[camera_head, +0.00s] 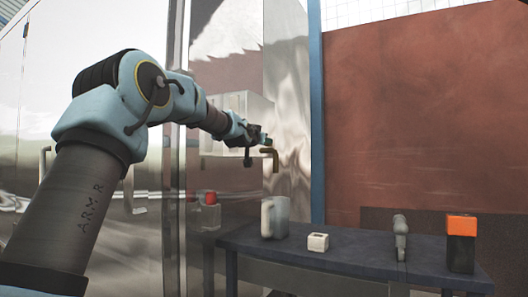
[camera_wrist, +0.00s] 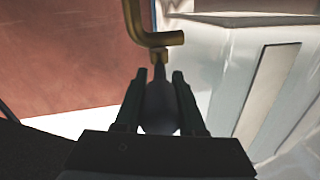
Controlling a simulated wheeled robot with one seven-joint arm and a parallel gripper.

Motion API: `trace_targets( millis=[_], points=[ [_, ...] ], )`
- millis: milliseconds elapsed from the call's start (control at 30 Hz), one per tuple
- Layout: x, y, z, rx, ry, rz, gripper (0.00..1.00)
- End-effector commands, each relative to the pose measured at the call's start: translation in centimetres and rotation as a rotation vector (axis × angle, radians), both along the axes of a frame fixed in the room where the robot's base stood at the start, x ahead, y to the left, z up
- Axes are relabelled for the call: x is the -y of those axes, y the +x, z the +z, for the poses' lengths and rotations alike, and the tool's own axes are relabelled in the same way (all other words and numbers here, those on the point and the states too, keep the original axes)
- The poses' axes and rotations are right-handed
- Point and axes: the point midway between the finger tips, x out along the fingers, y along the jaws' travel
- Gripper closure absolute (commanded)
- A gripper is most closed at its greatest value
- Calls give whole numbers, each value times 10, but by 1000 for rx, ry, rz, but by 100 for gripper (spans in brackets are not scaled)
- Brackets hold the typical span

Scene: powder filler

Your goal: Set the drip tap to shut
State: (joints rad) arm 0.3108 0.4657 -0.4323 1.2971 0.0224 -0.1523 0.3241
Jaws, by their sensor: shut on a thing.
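The drip tap's brass spout (camera_head: 274,161) hangs bent downward beside the metal cabinet in the head view. In the wrist view the brass pipe (camera_wrist: 163,39) bends across the top, with a thin stem leading to a grey rounded handle (camera_wrist: 160,108). My gripper (camera_wrist: 160,82) has its two fingers on either side of this handle and is shut on it. In the head view my gripper (camera_head: 264,140) is at the tap, and the handle is too small to make out there. I cannot tell the tap's setting.
A dark table (camera_head: 330,262) stands below and right of the tap. On it are a grey jug (camera_head: 281,216), a small white block (camera_head: 318,242), a grey handheld tool (camera_head: 400,237) and an orange-and-black box (camera_head: 461,243). The shiny cabinet (camera_head: 225,85) stands close behind my gripper.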

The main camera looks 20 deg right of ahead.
Motion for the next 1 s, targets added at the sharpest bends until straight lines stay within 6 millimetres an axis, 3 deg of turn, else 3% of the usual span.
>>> trace_targets(
  millis=[800, 833, 1000],
  points=[
    [-1, 3, 3, 5, -4, -45, 100],
    [-1, 3, 3, 5, -4, -45, 58],
    [0, 2, 2, 3, -3, -46, 39]
  ],
)
